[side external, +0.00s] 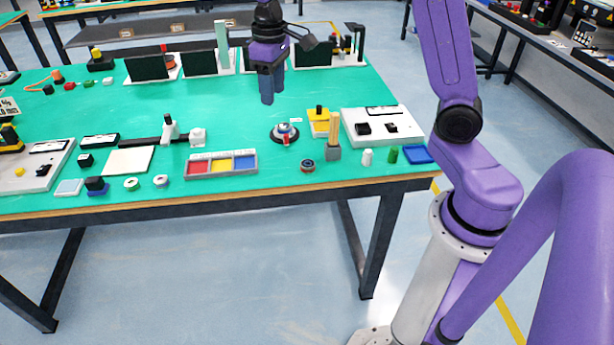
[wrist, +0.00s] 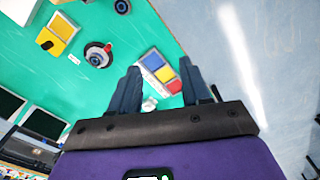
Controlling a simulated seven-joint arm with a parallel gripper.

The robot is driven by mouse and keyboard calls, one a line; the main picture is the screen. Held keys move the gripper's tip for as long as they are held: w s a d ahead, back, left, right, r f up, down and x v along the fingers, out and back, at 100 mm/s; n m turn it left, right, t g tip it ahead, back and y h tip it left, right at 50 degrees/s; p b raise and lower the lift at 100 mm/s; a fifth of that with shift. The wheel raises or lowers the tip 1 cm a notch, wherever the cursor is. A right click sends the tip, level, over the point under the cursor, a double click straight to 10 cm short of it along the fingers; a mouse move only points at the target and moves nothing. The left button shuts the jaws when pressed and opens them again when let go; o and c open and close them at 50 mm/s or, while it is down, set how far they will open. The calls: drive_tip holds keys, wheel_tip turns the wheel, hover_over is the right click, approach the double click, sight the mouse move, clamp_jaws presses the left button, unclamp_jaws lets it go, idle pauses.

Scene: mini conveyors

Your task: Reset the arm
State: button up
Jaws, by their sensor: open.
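My gripper (side external: 267,99) hangs above the back middle of the green table (side external: 330,88), pointing down. In the wrist view my gripper (wrist: 163,92) shows two dark fingers spread apart with nothing between them, so it is open and empty. A tray with red, yellow and blue compartments (side external: 222,176) lies near the table's front edge. In the wrist view this tray (wrist: 158,62) shows beyond the fingertips. My purple arm stands at the right of the side external view.
Dark screens (side external: 147,68) line the back. A small white stand (side external: 169,130) is at left. The green surface under my gripper is mostly clear.

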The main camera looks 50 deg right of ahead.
drive_tip(key=s+a+n, duration=0.2)
drive_tip(key=s+a, duration=0.1)
drive_tip(key=s, duration=0.4)
drive_tip(key=s+a+n, duration=0.2)
drive_tip(key=s+a, duration=0.2)
drive_tip(key=s, duration=0.3)
drive_tip(key=s+d+f+n, duration=0.1)
drive_tip(key=s+n, duration=0.1)
drive_tip(key=s, duration=0.6)
drive_tip(key=s+d+f+n, duration=0.1)
drive_tip(key=s+f+n, duration=0.1)
drive_tip(key=s, duration=0.6)
drive_tip(key=shift+d+n, duration=0.35)
drive_tip(key=shift+n, duration=0.15)
